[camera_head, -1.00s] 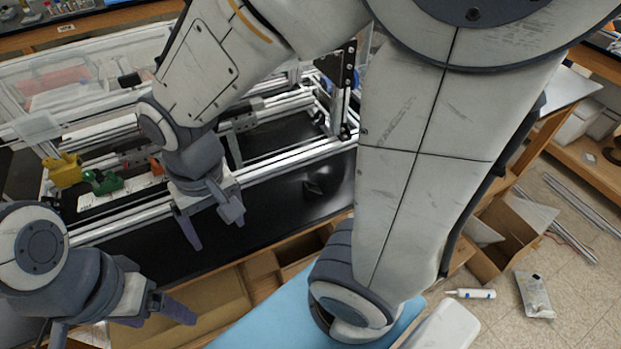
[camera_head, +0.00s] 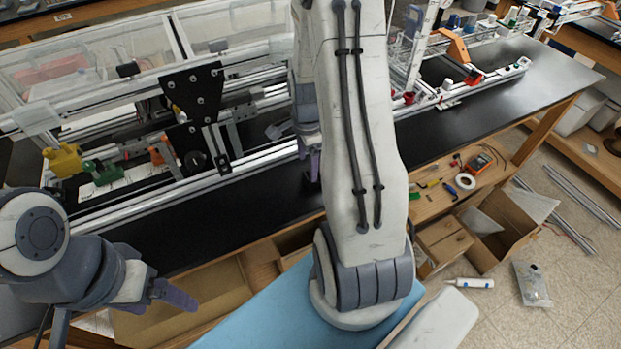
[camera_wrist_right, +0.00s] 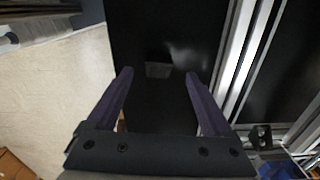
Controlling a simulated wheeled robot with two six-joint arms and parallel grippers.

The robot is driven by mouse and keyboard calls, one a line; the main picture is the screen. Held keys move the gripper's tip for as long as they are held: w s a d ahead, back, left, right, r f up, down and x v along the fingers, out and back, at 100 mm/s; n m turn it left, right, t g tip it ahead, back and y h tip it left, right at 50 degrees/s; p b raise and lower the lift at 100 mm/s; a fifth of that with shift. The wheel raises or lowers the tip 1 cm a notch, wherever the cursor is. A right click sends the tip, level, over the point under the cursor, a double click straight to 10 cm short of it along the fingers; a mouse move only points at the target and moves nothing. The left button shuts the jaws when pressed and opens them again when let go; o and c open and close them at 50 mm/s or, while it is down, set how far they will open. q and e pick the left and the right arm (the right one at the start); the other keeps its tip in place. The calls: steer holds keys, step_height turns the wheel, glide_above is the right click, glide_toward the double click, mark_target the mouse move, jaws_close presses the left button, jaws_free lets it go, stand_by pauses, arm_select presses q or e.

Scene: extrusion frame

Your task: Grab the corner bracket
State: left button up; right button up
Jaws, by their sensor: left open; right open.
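A small dark piece (camera_wrist_right: 158,70), apparently the corner bracket, lies on the black tabletop (camera_wrist_right: 155,30). It is hard to make out against the black surface. In the right wrist view it appears between the fingertips of my open right gripper (camera_wrist_right: 159,76), with a gap to each finger; I cannot tell the height above it. In the head view my right gripper (camera_head: 313,162) is mostly hidden by my arm, and the piece is not visible there. My left gripper (camera_head: 178,294) is open and empty, at the lower left in front of the table edge.
An aluminium extrusion frame (camera_head: 240,162) runs along the table behind the right gripper, with a black plate (camera_head: 193,90) on it. Its rail (camera_wrist_right: 238,50) is close to the right finger in the wrist view. Tape and tools (camera_head: 465,181) lie on a lower shelf at right.

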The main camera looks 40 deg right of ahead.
mark_target(308, 175)
step_height(308, 175, down, 4)
steer(key=shift+s+f+p, duration=0.15)
steer(key=shift+f+p, duration=0.1)
steer(key=shift+p, duration=0.55)
steer(key=shift+f, duration=0.5)
jaws_close()
